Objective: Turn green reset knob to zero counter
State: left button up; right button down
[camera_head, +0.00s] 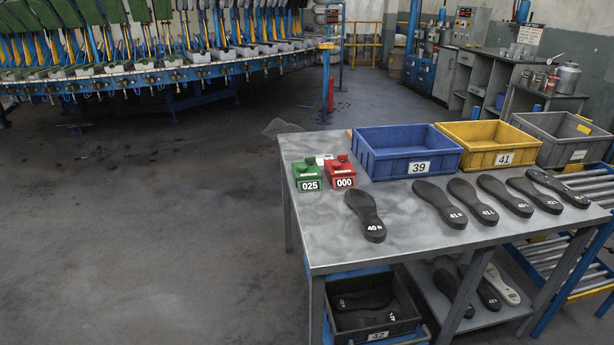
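A green counter (307,177) stands on the left part of the grey metal table (400,240), near its left edge. Its white display reads 025. A green knob (304,164) sits on its top. A red counter (340,174) stands just to its right and reads 000. Neither of my grippers is in the head view, and nothing touches the counters.
A blue bin (375,148) marked 39, a yellow bin (477,145) marked 41 and a grey bin (556,138) line the table's back. Several dark soles, including one marked 40 (364,214), lie in front. A black crate (362,312) marked 42 sits below. The floor at left is clear.

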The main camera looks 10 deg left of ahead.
aim_at(308, 160)
jog(key=i+j+z, duration=0.3)
jog(key=i+j, duration=0.2)
jog(key=j, duration=0.2)
jog(key=i+j+z, duration=0.1)
jog(key=i+j, duration=0.15)
jog(key=j, duration=0.15)
